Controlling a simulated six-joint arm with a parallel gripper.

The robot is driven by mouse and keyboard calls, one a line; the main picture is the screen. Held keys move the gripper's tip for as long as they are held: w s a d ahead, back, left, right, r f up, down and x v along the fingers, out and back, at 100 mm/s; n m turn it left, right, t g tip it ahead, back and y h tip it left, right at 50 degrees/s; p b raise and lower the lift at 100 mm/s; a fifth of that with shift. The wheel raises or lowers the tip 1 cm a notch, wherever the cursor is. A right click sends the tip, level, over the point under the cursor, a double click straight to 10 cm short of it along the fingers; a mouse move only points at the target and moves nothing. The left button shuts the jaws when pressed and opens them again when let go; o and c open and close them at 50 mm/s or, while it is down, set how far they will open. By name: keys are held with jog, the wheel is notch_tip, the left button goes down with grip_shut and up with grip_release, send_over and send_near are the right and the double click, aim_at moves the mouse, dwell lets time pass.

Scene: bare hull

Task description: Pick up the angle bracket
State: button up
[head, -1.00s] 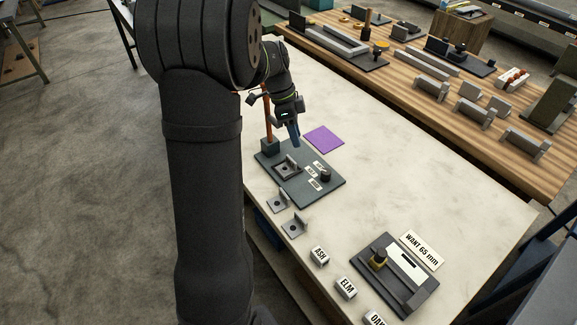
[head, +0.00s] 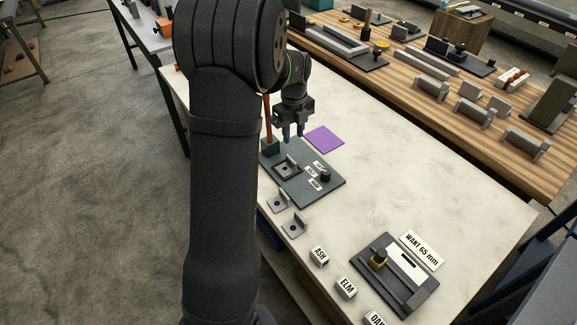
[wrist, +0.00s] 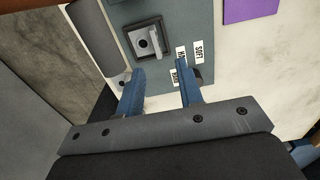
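A grey angle bracket (head: 288,168) stands in a dark square seat on the dark plate (head: 325,193). It also shows in the wrist view (wrist: 150,42), ahead of my fingertips. Two more grey angle brackets lie on the pale table in front of the plate, one nearer the plate (head: 279,203) and one farther from it (head: 295,225). My gripper (head: 293,135) hangs above the far edge of the plate, pointing down. In the wrist view its blue fingers (wrist: 158,80) are apart, with nothing held between them.
An orange-brown post on a dark block (head: 270,146) stands close beside my gripper. A small black knob (head: 325,176) and white labels sit on the plate. A purple square (head: 324,139) lies behind it. The table's middle is clear; labelled blocks (head: 319,256) and a gauge board (head: 393,275) are at front.

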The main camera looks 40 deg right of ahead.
send_over(291, 159)
notch_tip(291, 159, down, 4)
notch_tip(291, 159, down, 5)
jog(key=shift+f, duration=0.15)
grip_shut()
